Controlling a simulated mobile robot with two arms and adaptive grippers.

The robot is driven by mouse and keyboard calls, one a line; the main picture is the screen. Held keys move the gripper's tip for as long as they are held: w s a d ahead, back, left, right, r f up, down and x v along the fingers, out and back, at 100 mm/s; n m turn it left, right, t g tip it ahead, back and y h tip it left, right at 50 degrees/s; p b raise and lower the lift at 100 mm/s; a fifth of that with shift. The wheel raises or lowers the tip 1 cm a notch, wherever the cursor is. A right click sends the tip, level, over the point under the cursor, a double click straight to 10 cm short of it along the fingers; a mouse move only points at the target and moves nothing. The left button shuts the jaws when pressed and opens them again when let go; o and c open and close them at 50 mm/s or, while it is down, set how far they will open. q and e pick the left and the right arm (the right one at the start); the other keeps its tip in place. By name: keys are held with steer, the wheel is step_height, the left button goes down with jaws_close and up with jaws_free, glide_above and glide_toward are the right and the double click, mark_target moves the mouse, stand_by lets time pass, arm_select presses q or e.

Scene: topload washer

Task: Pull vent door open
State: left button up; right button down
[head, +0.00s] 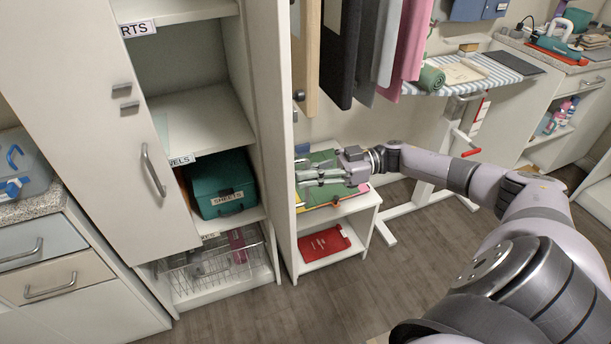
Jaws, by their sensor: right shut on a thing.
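My right gripper (308,175) reaches in from the right, above a low white shelf unit. Its fingers point left, close to the edge of a tall white panel (276,130). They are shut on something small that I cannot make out. I cannot clearly pick out a vent door. A narrow tan wooden panel (305,50) with a dark round knob (299,95) stands upright above the gripper, apart from it. My left gripper is not in view.
The low shelf unit (338,262) holds green and yellow items and a red one below. A tall cabinet door (120,150) stands at left, beside shelves with a green box (222,184). Dark, grey and pink cloths hang above. An ironing board (490,75) stands behind my arm. Floor is clear in front.

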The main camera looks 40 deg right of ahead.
steer(key=c, duration=1.7)
jaws_free()
steer(key=v, duration=1.2)
